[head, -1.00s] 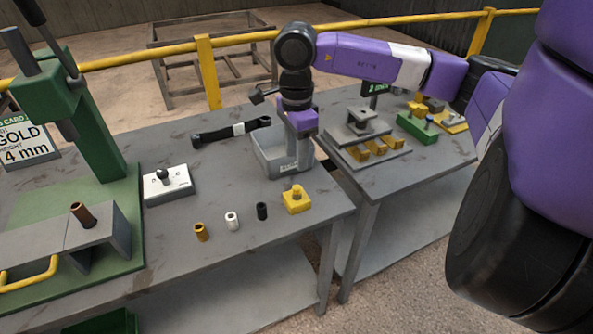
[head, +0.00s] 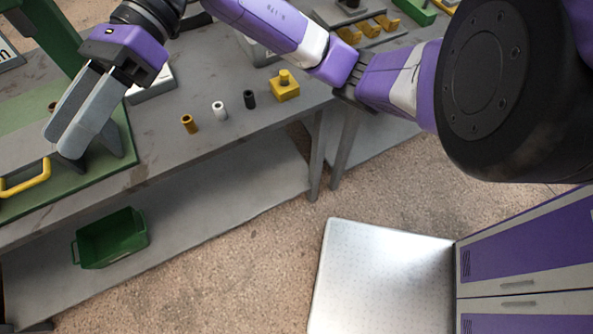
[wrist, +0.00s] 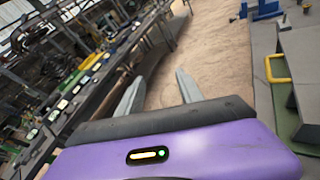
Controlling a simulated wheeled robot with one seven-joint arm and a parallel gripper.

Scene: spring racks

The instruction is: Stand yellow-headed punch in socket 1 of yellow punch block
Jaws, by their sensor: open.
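My gripper (head: 64,142) is open and empty, at the left of the head view in front of the green press's grey block. Its two fingers also show apart in the wrist view (wrist: 161,82), with nothing between them. A yellow block (head: 285,93) with a short yellow round piece (head: 284,77) on top stands near the bench's right front corner, well right of my gripper. I cannot tell whether this is the punch block or whether the round piece is a punch. I cannot make out a separate yellow-headed punch or a numbered socket.
Brass (head: 188,124), white (head: 219,111) and black (head: 249,99) cylinders stand along the bench edge. The green press (head: 117,156) has a yellow handle (head: 27,181). A green bin (head: 112,238) is on the lower shelf. A second table stands beyond a gap.

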